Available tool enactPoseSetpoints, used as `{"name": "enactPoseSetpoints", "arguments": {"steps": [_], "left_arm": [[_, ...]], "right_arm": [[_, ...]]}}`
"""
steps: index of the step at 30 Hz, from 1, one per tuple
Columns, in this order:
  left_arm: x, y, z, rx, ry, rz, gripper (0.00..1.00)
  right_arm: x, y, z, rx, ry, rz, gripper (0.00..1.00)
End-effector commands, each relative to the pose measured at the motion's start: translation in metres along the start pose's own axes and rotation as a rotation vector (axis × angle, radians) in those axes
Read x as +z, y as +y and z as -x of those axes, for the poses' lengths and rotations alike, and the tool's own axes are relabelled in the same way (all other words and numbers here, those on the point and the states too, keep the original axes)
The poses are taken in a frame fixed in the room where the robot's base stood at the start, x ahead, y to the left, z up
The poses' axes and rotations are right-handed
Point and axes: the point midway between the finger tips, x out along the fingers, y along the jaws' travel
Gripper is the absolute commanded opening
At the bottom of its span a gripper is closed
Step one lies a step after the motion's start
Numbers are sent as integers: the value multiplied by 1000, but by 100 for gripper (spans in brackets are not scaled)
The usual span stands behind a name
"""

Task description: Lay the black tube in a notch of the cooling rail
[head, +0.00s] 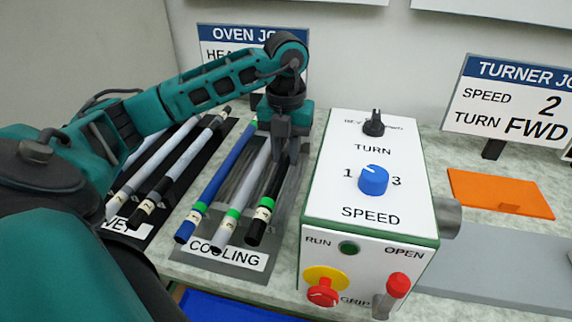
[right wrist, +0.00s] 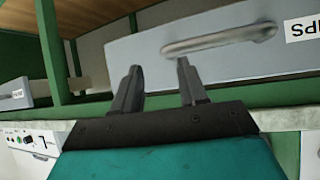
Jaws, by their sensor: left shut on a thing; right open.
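The black tube (head: 262,212), with a green band and a pale label near its front end, is at the right side of the cooling rail (head: 235,258). My left gripper (head: 283,158) is shut on its far part from above. The tube lines up beside a blue tube (head: 215,180) and a grey-white tube (head: 240,201) on the rail. I cannot tell whether the black tube rests in a notch or is slightly above it; the gripper hides its far end. My right gripper (right wrist: 156,78) is open and empty in the right wrist view.
A control box (head: 385,215) with knobs stands close to the right of the rail. Another rack (head: 120,232) with several tubes is on the left, partly behind my arm. An orange plate (head: 499,193) lies at right. A grey drawer with a handle (right wrist: 220,39) faces my right gripper.

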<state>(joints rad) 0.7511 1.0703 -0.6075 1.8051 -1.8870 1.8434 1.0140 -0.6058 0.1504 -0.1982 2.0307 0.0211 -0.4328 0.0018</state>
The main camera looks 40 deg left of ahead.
Motion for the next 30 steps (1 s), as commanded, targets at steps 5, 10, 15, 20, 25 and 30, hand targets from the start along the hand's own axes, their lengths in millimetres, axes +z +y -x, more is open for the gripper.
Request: {"name": "enactPoseSetpoints", "arguments": {"steps": [5,10,15,20,25,30], "left_arm": [[0,0,-14,0,2,-1,0],[-1,0,-41,1,4,-2,0],[0,0,-46,-1,-1,-2,0],[0,0,-46,-1,0,-1,0],[0,0,-49,0,0,-1,30],[0,0,-49,0,0,-1,46]], "right_arm": [[-2,0,-2,-2,5,4,43],[2,-1,-5,-5,0,3,43],[0,-3,-5,-10,2,3,43],[0,-3,-5,-10,3,2,43],[0,-4,-6,-10,4,0,43],[0,-4,-6,-10,6,-5,43]]}}
